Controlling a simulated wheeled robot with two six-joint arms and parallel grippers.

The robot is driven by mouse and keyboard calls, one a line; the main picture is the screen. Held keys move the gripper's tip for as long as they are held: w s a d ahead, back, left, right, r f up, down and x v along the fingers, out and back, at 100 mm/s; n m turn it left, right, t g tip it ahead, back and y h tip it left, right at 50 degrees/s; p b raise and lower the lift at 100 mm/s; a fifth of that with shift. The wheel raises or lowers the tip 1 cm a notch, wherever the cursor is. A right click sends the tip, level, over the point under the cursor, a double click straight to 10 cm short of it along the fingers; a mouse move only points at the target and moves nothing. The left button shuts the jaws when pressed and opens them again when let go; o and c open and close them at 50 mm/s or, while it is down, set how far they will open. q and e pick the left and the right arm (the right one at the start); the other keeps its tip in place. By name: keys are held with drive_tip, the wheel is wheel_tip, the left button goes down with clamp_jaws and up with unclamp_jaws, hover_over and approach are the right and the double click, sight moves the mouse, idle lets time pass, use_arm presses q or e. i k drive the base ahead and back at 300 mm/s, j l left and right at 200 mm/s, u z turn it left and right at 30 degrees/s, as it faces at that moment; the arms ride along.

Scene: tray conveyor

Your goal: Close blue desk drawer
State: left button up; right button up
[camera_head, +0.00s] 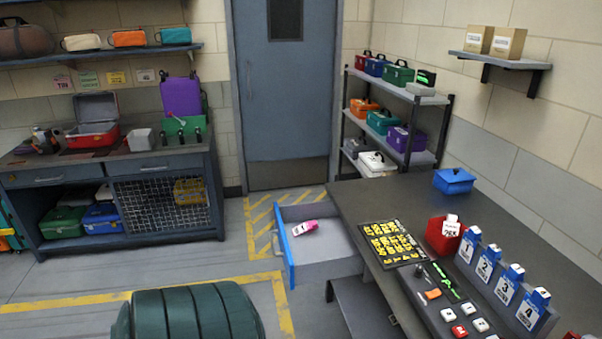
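The blue desk drawer (286,251) is pulled open from the left side of the dark desk (345,195). Its blue front panel faces left, and its grey inside shows. A pink and white object (304,227) lies in the drawer near the front panel. Neither of my grippers shows in the head view, and nothing touches the drawer front.
On the desk are a blue box (454,181), a red bin (441,237), a yellow and black sheet (391,243), numbered blue holders (487,262) and a button panel (447,305). A dark green ribbed object (195,312) stands at the bottom. Floor left of the drawer is clear.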

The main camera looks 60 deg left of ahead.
sight(329, 251)
drive_tip(key=j+u, duration=0.1)
drive_tip(key=u, duration=0.3)
drive_tip(key=j+u, duration=0.1)
drive_tip(key=u, duration=0.3)
drive_tip(key=j+u, duration=0.1)
drive_tip(key=u, duration=0.3)
drive_tip(key=j+u, duration=0.15)
drive_tip(key=u, duration=0.25)
drive_tip(key=j+u, duration=0.1)
drive_tip(key=u, duration=0.3)
